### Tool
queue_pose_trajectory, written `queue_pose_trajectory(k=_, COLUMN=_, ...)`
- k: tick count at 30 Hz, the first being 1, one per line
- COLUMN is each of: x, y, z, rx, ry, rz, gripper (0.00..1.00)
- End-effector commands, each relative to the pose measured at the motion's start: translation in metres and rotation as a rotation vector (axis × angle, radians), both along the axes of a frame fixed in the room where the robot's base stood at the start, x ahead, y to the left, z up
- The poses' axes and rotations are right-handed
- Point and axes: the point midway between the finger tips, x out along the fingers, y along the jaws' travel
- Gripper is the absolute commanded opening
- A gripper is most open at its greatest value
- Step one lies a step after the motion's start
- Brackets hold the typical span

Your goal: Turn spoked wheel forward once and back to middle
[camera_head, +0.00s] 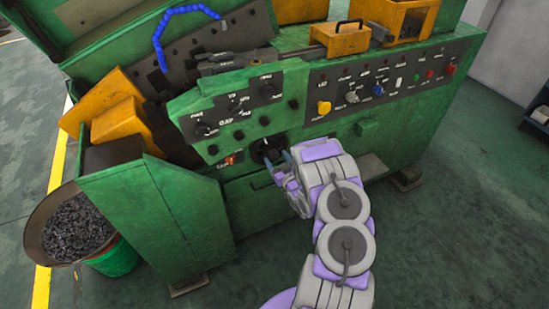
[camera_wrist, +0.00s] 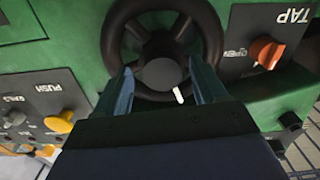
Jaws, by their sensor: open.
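The spoked wheel (camera_wrist: 117,40) is a black handwheel on the green machine front. In the wrist view it fills the top middle, with a round dark hub and a small white mark (camera_wrist: 178,95) at the hub's lower edge. In the head view the wheel (camera_head: 264,148) is small and partly hidden by my gripper. My gripper (camera_wrist: 163,85) is open. Its two blue-grey fingers reach to the wheel, one on each side of the hub, over the rim's near part. Whether the fingers touch the wheel cannot be told. My gripper (camera_head: 281,167) also shows in the head view.
An orange knob (camera_wrist: 267,52) under a TAP label sits beside the wheel. A yellow button (camera_wrist: 60,122) labelled PUSH is on the other side. The machine's control panel (camera_head: 390,85) carries several buttons. A bin of dark pieces (camera_head: 78,228) stands at the left.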

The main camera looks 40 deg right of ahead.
Motion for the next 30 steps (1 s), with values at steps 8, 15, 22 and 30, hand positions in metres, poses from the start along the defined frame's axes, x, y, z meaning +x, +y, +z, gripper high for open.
queue_pose_trajectory(k=8, x=0.022, y=-0.003, z=0.001, rx=-0.004, ry=-0.002, rz=0.0, gripper=0.71)
queue_pose_trajectory(k=15, x=0.023, y=-0.005, z=0.001, rx=-0.002, ry=-0.001, rz=-0.001, gripper=0.71)
queue_pose_trajectory(k=22, x=0.023, y=-0.005, z=0.0, rx=-0.001, ry=-0.001, rz=0.0, gripper=0.55)
queue_pose_trajectory(k=30, x=0.023, y=-0.005, z=0.001, rx=-0.001, ry=-0.002, rz=-0.001, gripper=0.29)
